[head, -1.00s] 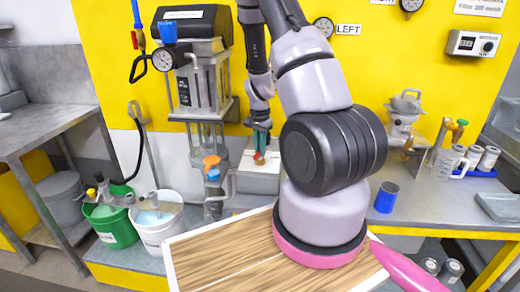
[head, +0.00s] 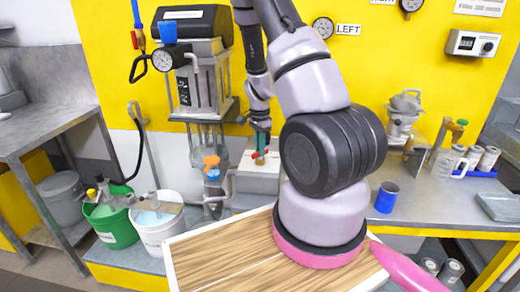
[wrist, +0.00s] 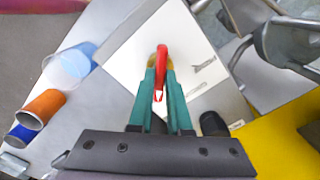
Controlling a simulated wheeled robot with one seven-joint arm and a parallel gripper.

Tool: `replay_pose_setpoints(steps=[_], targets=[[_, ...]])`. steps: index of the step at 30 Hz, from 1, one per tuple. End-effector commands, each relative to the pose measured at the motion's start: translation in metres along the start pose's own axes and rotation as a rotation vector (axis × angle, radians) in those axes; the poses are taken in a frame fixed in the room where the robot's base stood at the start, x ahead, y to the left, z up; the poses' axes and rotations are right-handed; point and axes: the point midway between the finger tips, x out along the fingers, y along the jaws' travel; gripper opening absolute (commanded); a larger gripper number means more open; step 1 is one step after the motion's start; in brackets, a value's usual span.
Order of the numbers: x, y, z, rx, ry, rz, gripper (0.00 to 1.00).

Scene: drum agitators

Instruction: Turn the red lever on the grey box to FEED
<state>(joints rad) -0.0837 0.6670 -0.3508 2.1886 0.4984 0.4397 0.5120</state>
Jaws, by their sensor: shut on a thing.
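The grey box (head: 258,181) stands on the bench below the yellow wall in the head view. Its pale top (wrist: 190,40) fills the middle of the wrist view, with two small labels too blurred to read. The red lever (wrist: 161,62) stands out from a brass-coloured fitting on that top. My gripper (wrist: 160,82) has its teal fingers closed on either side of the lever. I cannot tell which label the lever points to.
A green bucket (head: 110,222) and a white bucket (head: 158,226) are farther left. A blue cup (head: 387,197) stands on the bench to the right. A wooden board (head: 225,255) lies in front.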

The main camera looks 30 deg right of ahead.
Motion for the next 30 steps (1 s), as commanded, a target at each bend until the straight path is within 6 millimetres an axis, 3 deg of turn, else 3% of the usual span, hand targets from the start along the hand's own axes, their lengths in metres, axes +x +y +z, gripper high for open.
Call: replay_pose_setpoints(steps=[3,4,6,19,30], targets=[[0.000,-0.001,0.000,0.002,0.000,-0.001,0.00],[0.000,-0.001,0.000,0.002,0.000,-0.001,0.20],[0.000,0.000,0.000,0.001,0.000,-0.001,0.46],[-0.009,-0.001,0.000,0.000,0.001,-0.002,0.46],[-0.079,-0.002,0.000,-0.003,0.001,-0.006,0.46]])
